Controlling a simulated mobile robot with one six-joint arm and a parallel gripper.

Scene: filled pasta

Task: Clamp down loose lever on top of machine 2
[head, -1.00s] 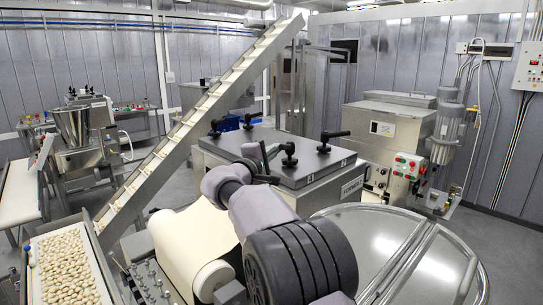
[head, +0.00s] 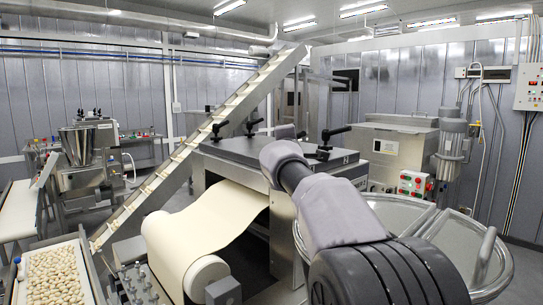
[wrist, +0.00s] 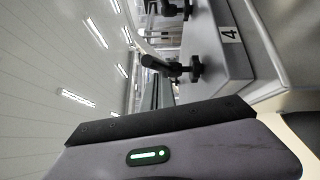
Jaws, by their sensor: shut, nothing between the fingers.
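The machine in the middle has a dark top plate (head: 240,149) with several black clamp levers. One lever (head: 223,128) is at the left, one (head: 253,122) at the back, one (head: 337,131) at the right. Another (head: 323,151) shows beside my wrist. I cannot tell which is loose. In the wrist view one lever (wrist: 172,67) stands out from the plate edge near a label "4", and another (wrist: 170,9) is beyond it. My gripper (wrist: 160,121) is shut and empty, apart from the levers in that view. In the head view my arm hides it.
A sloped conveyor (head: 190,142) rises behind the machine. A pale dough sheet (head: 205,222) runs down its front to a roll. A round metal lid (head: 405,215) lies at the right, and a tray of filled pasta (head: 62,275) at lower left. Open air lies above the plate.

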